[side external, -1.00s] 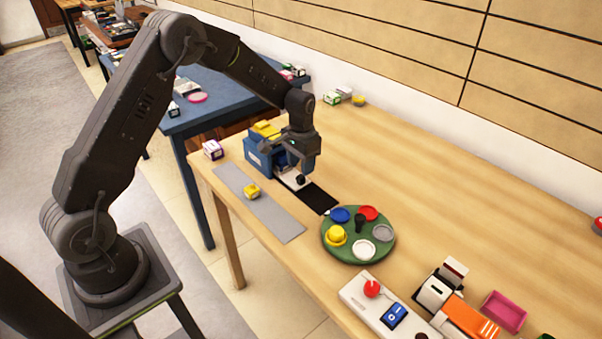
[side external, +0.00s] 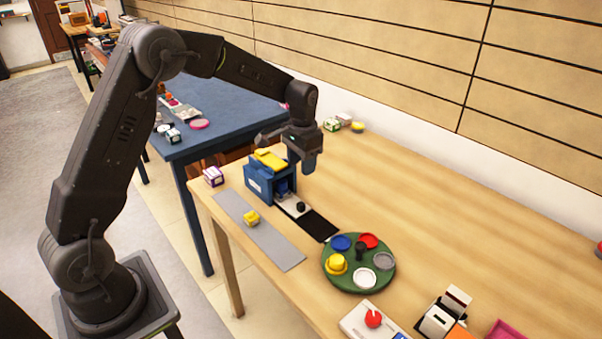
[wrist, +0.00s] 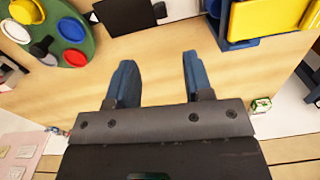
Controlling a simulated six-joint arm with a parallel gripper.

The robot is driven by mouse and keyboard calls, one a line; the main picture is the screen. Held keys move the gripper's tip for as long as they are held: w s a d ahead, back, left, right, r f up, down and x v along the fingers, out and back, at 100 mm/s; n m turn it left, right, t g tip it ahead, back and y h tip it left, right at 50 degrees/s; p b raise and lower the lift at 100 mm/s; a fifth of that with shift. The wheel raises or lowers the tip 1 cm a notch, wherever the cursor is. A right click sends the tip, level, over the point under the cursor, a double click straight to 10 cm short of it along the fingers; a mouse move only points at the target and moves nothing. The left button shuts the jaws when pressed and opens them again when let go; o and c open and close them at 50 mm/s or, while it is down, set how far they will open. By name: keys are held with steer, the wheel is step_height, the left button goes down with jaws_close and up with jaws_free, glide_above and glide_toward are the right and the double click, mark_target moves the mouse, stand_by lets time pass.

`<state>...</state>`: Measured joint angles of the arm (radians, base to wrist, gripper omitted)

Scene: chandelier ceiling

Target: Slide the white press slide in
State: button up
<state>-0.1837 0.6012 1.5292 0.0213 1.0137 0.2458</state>
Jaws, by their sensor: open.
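The blue press (side external: 258,185) with a yellow top (side external: 269,160) stands at the left end of the wooden table. Its white slide (side external: 286,203) sticks out of the front opening, with a black knob (side external: 301,207) on it, over a black strip (side external: 319,226). My gripper (side external: 287,152) is open and empty, above and behind the press and apart from the slide. In the wrist view my gripper (wrist: 157,75) has bare tabletop between its fingers. The press (wrist: 236,32), white slide (wrist: 184,8) and knob (wrist: 160,10) show at the top edge there, partly cut off.
A green round tray (side external: 340,282) with coloured discs stands right of the black strip. A grey strip (side external: 275,243) with a yellow block (side external: 251,217) lies along the front edge. A control box with a red knob (side external: 373,318) is nearer the camera. Small boxes stand near the wall; the table's back middle is clear.

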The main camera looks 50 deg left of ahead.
mark_target(300, 202)
steer(key=d+m+y, duration=0.4)
steer(key=d+m, duration=0.1)
steer(key=m, duration=1.2)
steer(key=x, duration=1.4)
steer(key=shift+a+f, duration=0.15)
steer(key=shift+c, duration=0.3)
jaws_close()
